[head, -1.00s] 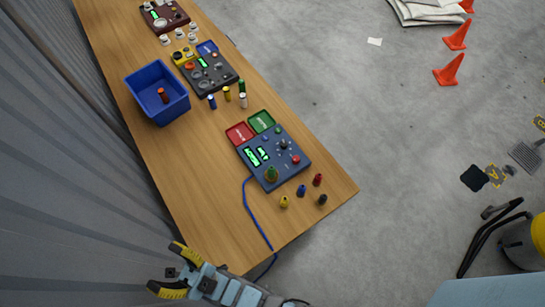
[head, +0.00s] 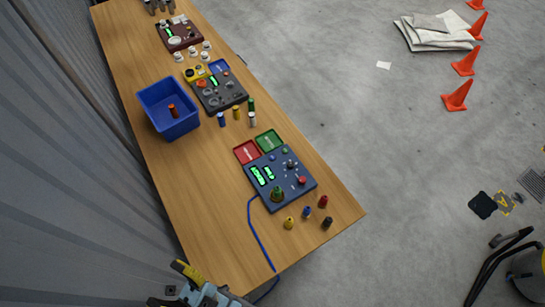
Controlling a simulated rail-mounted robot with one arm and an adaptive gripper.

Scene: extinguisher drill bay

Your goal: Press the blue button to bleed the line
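A dark blue control panel (head: 278,180) lies on the near part of the wooden table, with two lit green displays, a large green knob (head: 277,194), a red button (head: 302,180) and small knobs. My gripper (head: 174,286) is at the bottom left, partly cut off by the picture edge. Its yellow-and-black fingers are spread, with nothing seen between them. It is well apart from the panel, past the table's left edge.
Loose coloured caps, including a blue one (head: 307,213), stand by the panel's near side. A blue cable (head: 254,232) runs from the panel. Red (head: 246,152) and green (head: 270,140) trays adjoin it. A blue bin (head: 153,100) and two more panels stand farther up the table.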

